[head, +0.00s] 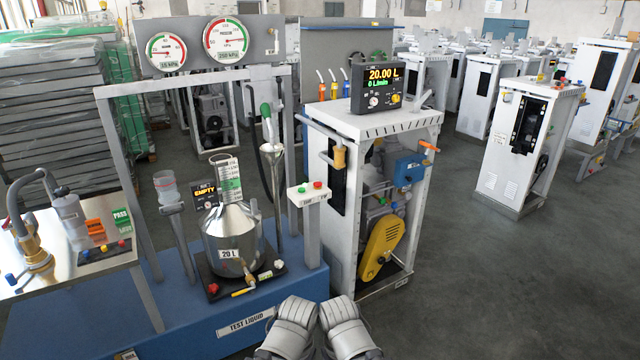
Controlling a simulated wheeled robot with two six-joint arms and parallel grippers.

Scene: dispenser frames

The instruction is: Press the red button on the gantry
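The grey gantry frame (188,87) stands over the blue test-liquid base. A white button box (308,196) is on a post at its right side. My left gripper (296,312) and my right gripper (340,312) are side by side at the bottom edge, below and apart from the box. Their fingers cannot be made out clearly, and nothing shows held in them.
A steel 20 L can (233,238) stands on the blue base (200,320), with a nozzle (268,125) behind it. A white dispenser cabinet (385,130) stands right of the box. A steel table (85,270) is at left.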

